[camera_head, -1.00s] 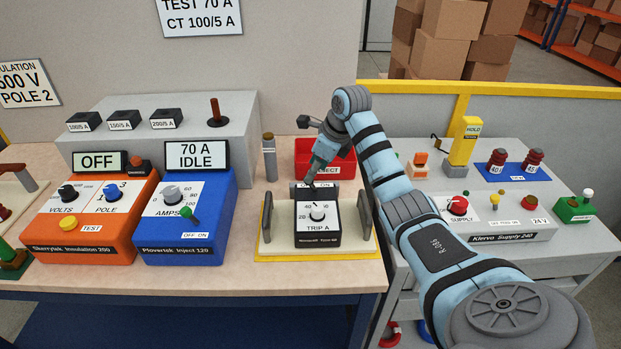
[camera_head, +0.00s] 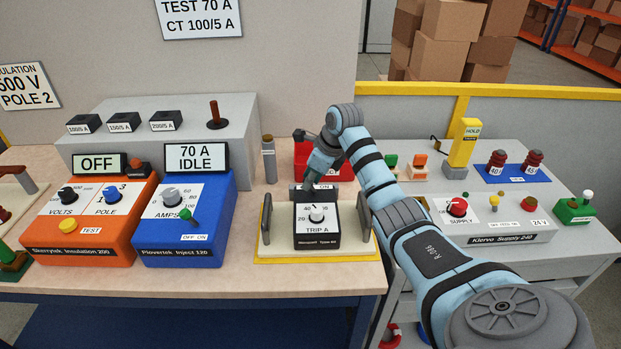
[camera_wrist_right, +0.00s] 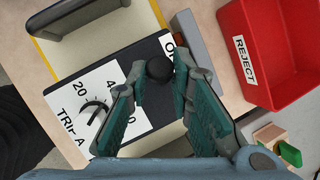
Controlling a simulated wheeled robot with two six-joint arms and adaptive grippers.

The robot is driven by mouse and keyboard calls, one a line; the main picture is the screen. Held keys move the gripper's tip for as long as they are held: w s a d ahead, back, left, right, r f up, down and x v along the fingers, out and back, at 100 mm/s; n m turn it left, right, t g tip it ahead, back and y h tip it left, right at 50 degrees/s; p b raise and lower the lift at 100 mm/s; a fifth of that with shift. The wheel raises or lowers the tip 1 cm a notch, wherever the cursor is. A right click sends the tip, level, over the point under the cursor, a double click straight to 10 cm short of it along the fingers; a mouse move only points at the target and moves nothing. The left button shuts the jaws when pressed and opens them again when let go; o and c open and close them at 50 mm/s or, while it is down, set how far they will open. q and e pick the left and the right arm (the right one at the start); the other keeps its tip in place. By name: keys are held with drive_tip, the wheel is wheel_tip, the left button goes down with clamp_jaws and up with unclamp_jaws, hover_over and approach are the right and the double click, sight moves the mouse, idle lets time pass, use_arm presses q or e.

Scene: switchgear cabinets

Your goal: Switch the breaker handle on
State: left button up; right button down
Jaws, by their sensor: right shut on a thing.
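The breaker (camera_head: 318,236), a black box with a white TRIP A dial face, sits in a cream and yellow stand (camera_head: 270,240) between two grey uprights. Its handle shows in the right wrist view as a round black knob (camera_wrist_right: 158,70) between the fingertips. My right gripper (camera_head: 308,184) reaches down behind the dial and is shut on this handle. I cannot tell which way the handle leans. My left gripper is out of view.
A red REJECT bin (camera_head: 342,168) stands close behind the breaker, and also shows in the right wrist view (camera_wrist_right: 275,50). A blue injector (camera_head: 186,222) stands left of the stand, with a grey cylindrical post (camera_head: 269,160) behind. A supply trolley (camera_head: 560,245) lies right, beyond my arm.

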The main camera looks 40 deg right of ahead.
drive_tip(key=shift+d, duration=0.1)
drive_tip(key=shift+s+d+f+t+y+b, duration=0.1)
drive_tip(key=shift+s+d+t+y+b, duration=0.2)
drive_tip(key=shift+t+y+b, duration=0.4)
drive_tip(key=d+t+y+b, duration=0.1)
drive_tip(key=b, duration=0.3)
drive_tip(key=s+d+f+m+t+y+b, duration=0.1)
drive_tip(key=t+y+b, duration=0.1)
drive_tip(key=b, duration=0.3)
drive_tip(key=s+d+t+y+b, duration=0.1)
drive_tip(key=y+b, duration=0.1)
drive_tip(key=b, duration=0.2)
drive_tip(key=shift+s+f+t, duration=0.1)
drive_tip(key=shift+f+t, duration=0.05)
drive_tip(key=shift+t, duration=0.15)
drive_tip(key=shift+s+d+m+t+y+b, duration=0.1)
drive_tip(key=shift+m+t+y+b, duration=0.25)
drive_tip(key=shift+b, duration=0.65)
drive_tip(key=c, duration=1.4)
unclamp_jaws()
drive_tip(key=shift+s+d, duration=0.1)
